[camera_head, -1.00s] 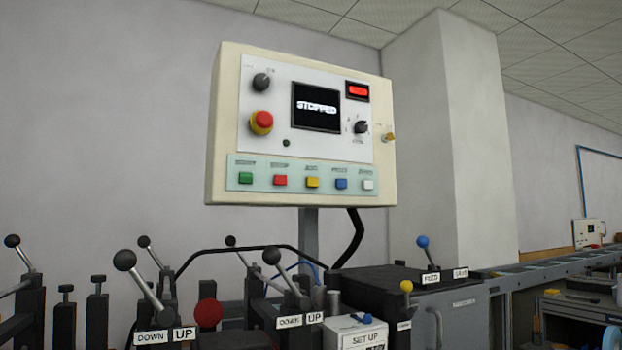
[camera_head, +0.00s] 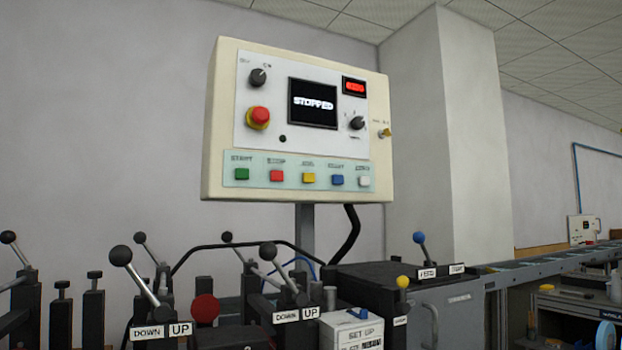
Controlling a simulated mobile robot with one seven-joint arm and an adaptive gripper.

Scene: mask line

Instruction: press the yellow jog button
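A green button (camera_head: 242,174) and a white button (camera_head: 364,182) are at the row's ends. The panel's screen (camera_head: 312,103) reads STOPPED. My gripper is not in view.
A red emergency stop (camera_head: 258,117) is on the panel's upper left. Several ball-topped levers (camera_head: 121,256) stand below the panel, beside a white SET UP box (camera_head: 350,332). A conveyor (camera_head: 560,261) runs back on the right. The space before the panel looks clear.

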